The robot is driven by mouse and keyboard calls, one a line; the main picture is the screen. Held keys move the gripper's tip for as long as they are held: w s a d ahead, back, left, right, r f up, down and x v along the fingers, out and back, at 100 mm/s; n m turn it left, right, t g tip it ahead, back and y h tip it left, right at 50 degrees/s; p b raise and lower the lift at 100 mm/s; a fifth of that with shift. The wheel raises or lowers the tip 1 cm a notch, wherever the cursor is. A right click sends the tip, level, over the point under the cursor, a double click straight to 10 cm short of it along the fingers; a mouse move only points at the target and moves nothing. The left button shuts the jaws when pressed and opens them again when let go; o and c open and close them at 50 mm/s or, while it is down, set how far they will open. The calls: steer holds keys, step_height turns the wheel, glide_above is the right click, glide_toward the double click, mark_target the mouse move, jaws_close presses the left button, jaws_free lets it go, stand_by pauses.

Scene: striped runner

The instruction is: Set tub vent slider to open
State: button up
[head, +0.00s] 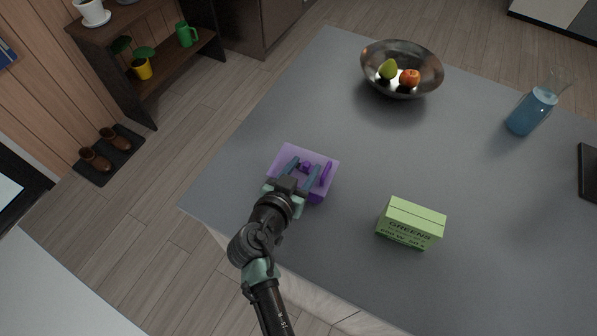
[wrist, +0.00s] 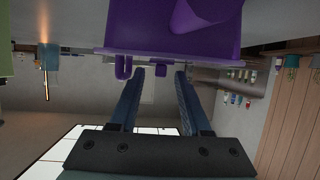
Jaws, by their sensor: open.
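The purple tub (head: 283,158) sits near the left edge of the grey table in the head view. Its lid is lighter purple, with a small dark purple knob (head: 306,166), likely the vent slider, and a raised purple bar (head: 326,173) to its right. My gripper (head: 304,164) is over the lid, open, with one finger on each side of the knob. In the wrist view the tub (wrist: 170,42) fills the top, and the knob (wrist: 160,71) shows between the spread fingertips. Gaps show beside it. The slider's track and setting are not readable.
A green greens box (head: 410,223) stands right of the tub. A metal bowl (head: 424,72) with a pear and a red fruit is at the back. A blue flask (head: 533,110) and a dark flat object (head: 589,172) are at the right. The table's middle is clear.

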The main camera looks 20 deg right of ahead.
steer(key=b+v, duration=0.2)
steer(key=v, duration=1.1)
steer(key=shift+b, duration=0.35)
steer(key=w+a+r+n+t+y, duration=0.1)
steer(key=w+r+t+y, duration=0.2)
steer(key=r, duration=0.6)
steer(key=w+a+r+n+t, duration=0.2)
steer(key=w+r+t, duration=0.15)
steer(key=r, duration=0.55)
steer(key=w+a+r+n+t+y, duration=0.1)
steer(key=w+r+t+y, duration=0.1)
steer(key=w+r, duration=0.5)
steer(key=s+a+r+n+t+y, duration=0.1)
steer(key=s+r+n+t, duration=0.1)
steer(key=r, duration=0.7)
steer(key=s+a+r+n+t+y, duration=0.1)
steer(key=s+r+t+y, duration=0.1)
steer(key=s+r+t, duration=0.2)
steer(key=s+a+r+n+t+y, duration=0.1)
steer(key=s+r, duration=0.6)
steer(key=r, duration=0.8)
steer(key=n+t+y, duration=0.1)
steer(key=t, duration=0.1)
steer(key=shift+s+a+r+n+t, duration=0.3)
steer(key=shift+s+a+r+t, duration=0.05)
steer(key=shift+s+r, duration=0.05)
